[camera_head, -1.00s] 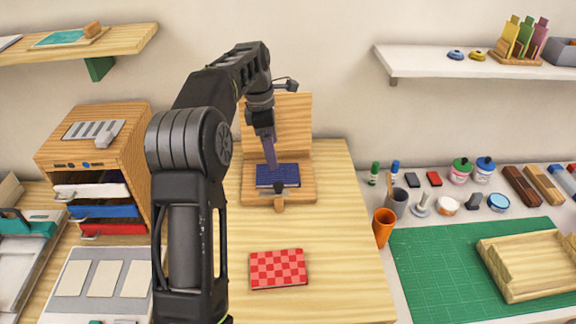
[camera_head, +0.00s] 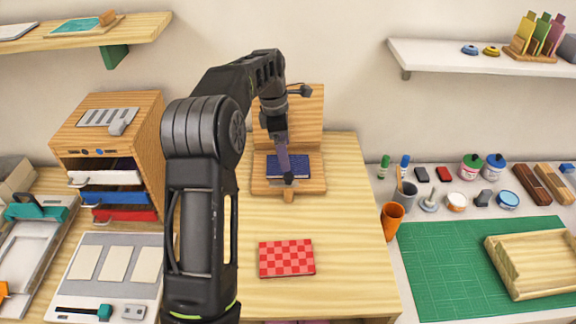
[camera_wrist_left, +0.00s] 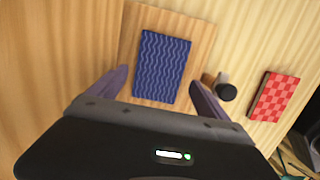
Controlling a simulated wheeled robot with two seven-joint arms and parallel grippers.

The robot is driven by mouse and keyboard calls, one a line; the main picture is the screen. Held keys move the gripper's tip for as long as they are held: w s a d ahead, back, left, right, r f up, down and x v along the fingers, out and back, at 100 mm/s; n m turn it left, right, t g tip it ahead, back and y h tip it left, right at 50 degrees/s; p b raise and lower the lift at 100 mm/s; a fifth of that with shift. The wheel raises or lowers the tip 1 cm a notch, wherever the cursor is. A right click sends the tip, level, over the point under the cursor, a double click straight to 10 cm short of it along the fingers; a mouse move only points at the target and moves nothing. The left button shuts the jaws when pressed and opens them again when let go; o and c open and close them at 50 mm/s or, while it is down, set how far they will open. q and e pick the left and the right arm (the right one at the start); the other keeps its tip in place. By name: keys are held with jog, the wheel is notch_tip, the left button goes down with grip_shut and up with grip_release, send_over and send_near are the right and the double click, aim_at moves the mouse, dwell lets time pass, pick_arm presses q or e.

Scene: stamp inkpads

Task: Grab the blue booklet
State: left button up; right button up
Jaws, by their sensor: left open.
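The blue booklet (camera_head: 274,168) with a wavy pattern lies flat on a wooden board (camera_head: 262,187) with an upright back panel. In the left wrist view the blue booklet (camera_wrist_left: 163,62) shows between the spread fingers of my left gripper (camera_wrist_left: 159,80), one finger to each side. The fingers are open and hold nothing. I cannot tell exactly how high they are above it. My right gripper is in neither view.
A red checkered booklet (camera_head: 287,258) lies nearer on the table. A wooden drawer unit (camera_head: 107,140) is at left; an orange cup (camera_head: 391,220) and green mat (camera_head: 440,270) are at right.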

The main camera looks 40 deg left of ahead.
pick_arm(q)
jog(key=f, duration=0.4)
jog(key=shift+w+d+p, duration=0.2)
jog(key=shift+d+p, duration=0.05)
jog(key=shift+p, duration=0.15)
jog(key=c, duration=1.2)
